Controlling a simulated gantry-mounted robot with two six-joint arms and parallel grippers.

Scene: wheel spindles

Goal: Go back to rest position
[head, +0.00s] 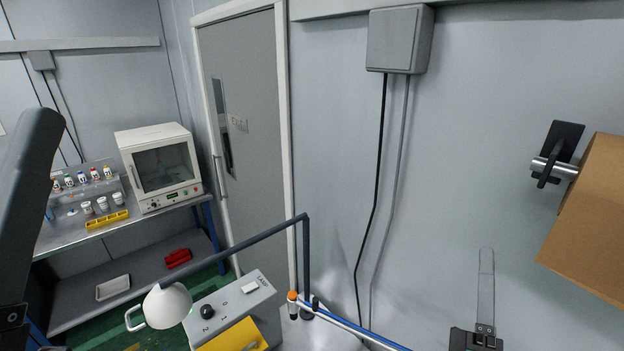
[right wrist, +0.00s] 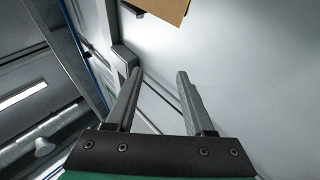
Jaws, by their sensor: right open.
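My right gripper (head: 486,258) is at the lower right of the head view, pointing up in front of the pale wall. In the right wrist view its two grey fingers (right wrist: 159,73) stand apart with nothing between them. It is below and left of a metal spindle (head: 552,168) on a black wall plate, and not touching it. A brown box-like piece (head: 592,220) is beside the spindle at the right edge. It also shows at the top of the right wrist view (right wrist: 160,8). My left gripper is not in the head view; a dark arm link shows at the left edge.
A bench (head: 165,213) at the left carries a white oven-like box (head: 160,170), small bottles and a yellow rack (head: 107,220). The wall mid-right has cables (head: 378,180).

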